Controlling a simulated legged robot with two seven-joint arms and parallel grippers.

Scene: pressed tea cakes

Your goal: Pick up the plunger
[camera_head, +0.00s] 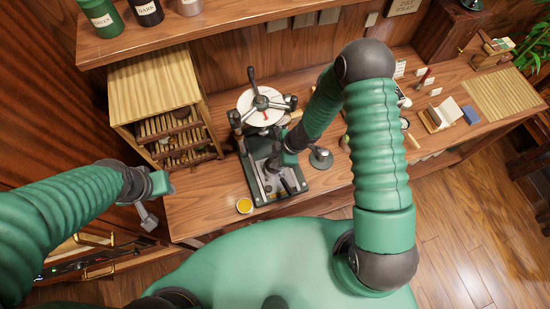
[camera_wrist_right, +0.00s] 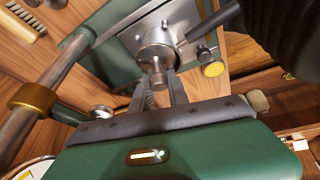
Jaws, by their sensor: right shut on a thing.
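A metal plunger (camera_wrist_right: 157,58) with a round, stepped head shows in the right wrist view, between my jaws. My right gripper (camera_wrist_right: 163,88) is shut on it, over the press. In the head view my right gripper (camera_head: 276,163) is over the press base (camera_head: 262,193), partly hidden by my own wrist; the plunger is hard to make out there. The press has a dark frame and a white dial with spokes (camera_head: 262,106) on top. I cannot tell whether the plunger touches the plate (camera_wrist_right: 130,38) below it. My left gripper (camera_head: 150,212) hangs at the left, apart from the press; its jaws are too small to read.
A slatted wooden rack (camera_head: 155,85) stands left of the press. A grey domed tool (camera_head: 320,157) stands right of the press. A shelf with canisters (camera_head: 101,15) hangs above.

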